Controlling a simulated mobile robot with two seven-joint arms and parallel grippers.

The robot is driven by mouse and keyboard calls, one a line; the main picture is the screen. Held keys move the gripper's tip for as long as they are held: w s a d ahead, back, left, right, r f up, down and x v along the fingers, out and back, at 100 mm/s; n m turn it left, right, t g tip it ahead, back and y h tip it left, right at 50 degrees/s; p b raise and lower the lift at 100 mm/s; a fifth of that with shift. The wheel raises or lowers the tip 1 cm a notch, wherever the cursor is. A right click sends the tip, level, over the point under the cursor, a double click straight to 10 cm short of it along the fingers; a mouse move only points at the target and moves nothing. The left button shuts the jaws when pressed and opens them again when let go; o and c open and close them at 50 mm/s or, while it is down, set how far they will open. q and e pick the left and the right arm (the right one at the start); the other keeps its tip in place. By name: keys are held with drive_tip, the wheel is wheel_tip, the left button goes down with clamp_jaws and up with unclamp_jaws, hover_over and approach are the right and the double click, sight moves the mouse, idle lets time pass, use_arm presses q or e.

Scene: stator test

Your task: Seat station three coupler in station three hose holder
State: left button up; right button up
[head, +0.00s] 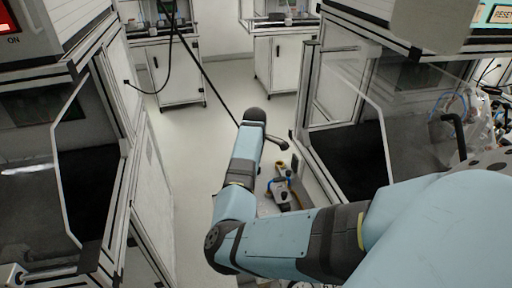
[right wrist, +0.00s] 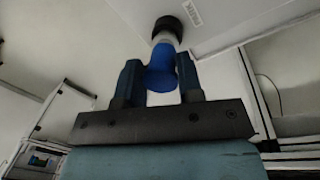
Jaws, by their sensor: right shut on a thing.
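In the right wrist view my right gripper (right wrist: 160,80) is shut on a blue piece (right wrist: 160,72), which I take to be the station three coupler. A pale neck and a black round end (right wrist: 167,28) extend from the blue part, away from the gripper. The black end appears close to a white panel (right wrist: 225,18) with a small label. I cannot tell whether it touches the panel, or whether the black part belongs to the coupler or a holder. I cannot identify the hose holder with certainty. My left gripper is not in view.
In the head view, a small blue, orange and black assembly (head: 283,188) lies low beside my right forearm. A glazed cabinet (head: 345,125) stands close on the right and another (head: 85,150) on the left. Open pale floor (head: 185,140) lies between them, with white cabinets behind.

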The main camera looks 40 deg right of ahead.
use_arm(q)
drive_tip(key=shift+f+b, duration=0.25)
drive_tip(key=shift+b, duration=0.1)
use_arm(e)
drive_tip(key=shift+f, duration=0.4)
drive_tip(key=o, duration=1)
drive_tip(key=shift+o, duration=0.2)
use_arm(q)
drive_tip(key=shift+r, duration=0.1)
use_arm(e)
drive_tip(key=shift+r, duration=0.45)
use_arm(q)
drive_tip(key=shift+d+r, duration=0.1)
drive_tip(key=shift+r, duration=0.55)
use_arm(e)
wheel_tip(320, 180, up, 13)
drive_tip(key=s+a, duration=0.1)
drive_tip(key=shift+a, duration=0.2)
use_arm(q)
drive_tip(key=shift+p, duration=0.3)
